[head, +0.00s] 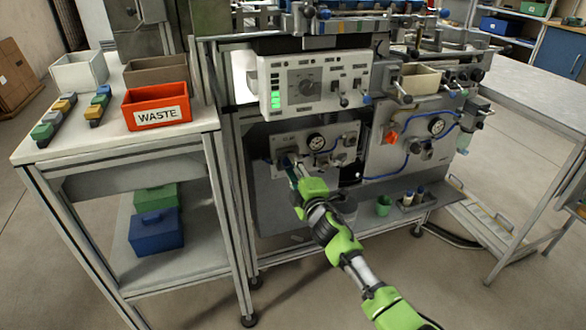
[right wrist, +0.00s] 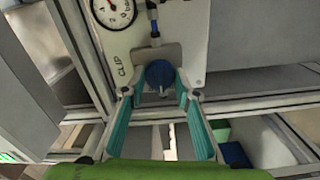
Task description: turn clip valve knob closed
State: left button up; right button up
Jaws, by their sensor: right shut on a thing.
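The clip valve knob is a round blue knob (right wrist: 160,73) below the "CLIP" label in the right wrist view. It sits under a grey bracket on a pale panel (right wrist: 182,22). My right gripper (right wrist: 158,88) has its teal-lined fingers on either side of the knob, shut on it. In the head view my green right arm reaches up from the lower right, and the right gripper (head: 290,166) is at the left part of the gauge panel (head: 346,134). The knob is hidden behind the gripper there. My left gripper is not in view.
A pressure gauge (right wrist: 112,12) is close to the knob's upper left. A blue hose (head: 388,176) hangs at right. A red WASTE bin (head: 156,106) stands on the left table.

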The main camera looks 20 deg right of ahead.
dwell(0.4)
jog(key=o, duration=1.1)
jog(key=s, duration=1.2)
jog(key=shift+d, duration=0.2)
